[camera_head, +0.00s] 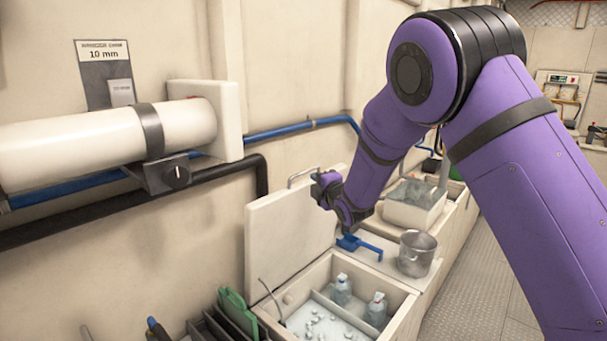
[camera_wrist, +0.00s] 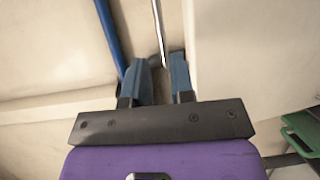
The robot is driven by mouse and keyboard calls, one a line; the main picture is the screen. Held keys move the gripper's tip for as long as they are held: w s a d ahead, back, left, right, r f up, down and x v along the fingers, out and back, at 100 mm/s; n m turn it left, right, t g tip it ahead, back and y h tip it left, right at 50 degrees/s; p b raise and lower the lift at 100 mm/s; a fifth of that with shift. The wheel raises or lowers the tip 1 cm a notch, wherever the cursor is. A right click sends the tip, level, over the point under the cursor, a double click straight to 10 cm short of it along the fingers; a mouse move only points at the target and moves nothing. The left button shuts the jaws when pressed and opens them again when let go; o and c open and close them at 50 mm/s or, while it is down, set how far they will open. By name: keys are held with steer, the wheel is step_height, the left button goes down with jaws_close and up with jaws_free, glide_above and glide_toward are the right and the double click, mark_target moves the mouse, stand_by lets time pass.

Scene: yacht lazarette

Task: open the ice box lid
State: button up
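The ice box (camera_head: 395,307) is cream with dividers; loose ice and two capped bottles show inside. Its cream lid (camera_head: 285,232) stands raised near upright at the box's back, close to the wall, so the box is open. A thin metal handle (camera_head: 300,174) is at the lid's top edge. My gripper (camera_head: 322,186) is beside that handle, at the lid's upper right. In the wrist view, its blue fingers (camera_wrist: 161,84) are apart, with the handle rod (camera_wrist: 159,30) running toward the gap between them. Clear space shows on both sides of the rod.
A second open bin (camera_head: 415,208) is behind. A green board (camera_head: 238,312) stands at front left. Pipes run along the wall. Floor (camera_head: 482,290) is clear at right.

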mark_target(304, 173)
steer(key=x, duration=0.9)
steer(key=shift+w+a, duration=0.2)
steer(key=shift+c, duration=0.3)
jaws_close()
